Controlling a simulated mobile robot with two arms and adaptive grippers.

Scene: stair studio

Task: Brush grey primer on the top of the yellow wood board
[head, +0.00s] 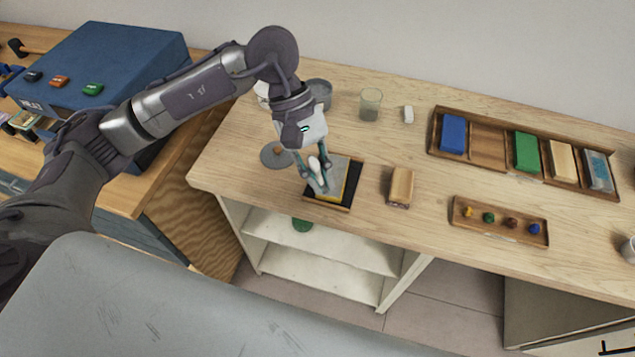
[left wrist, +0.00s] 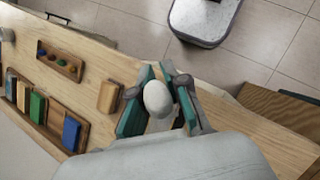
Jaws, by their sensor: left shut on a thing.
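The yellow wood board (head: 350,184) lies on a dark tray (head: 354,172) near the front edge of the bench. Its visible top is largely grey, and yellow shows along its right side. My left gripper (head: 318,172) is over the board, pointing down, shut on a brush with a pale rounded handle. The handle end (left wrist: 158,99) shows between the teal fingers in the left wrist view. The bristles are hard to make out, so I cannot tell whether they touch the board. The gripper hides the board's left part. My right gripper is not in view.
A grey tin (head: 319,92) and a glass jar (head: 370,104) stand behind the board. A round grey lid (head: 272,156) lies to its left. A tan block (head: 400,187) lies to its right. A tray of coloured blocks (head: 487,152) and a knob tray (head: 500,233) lie farther right.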

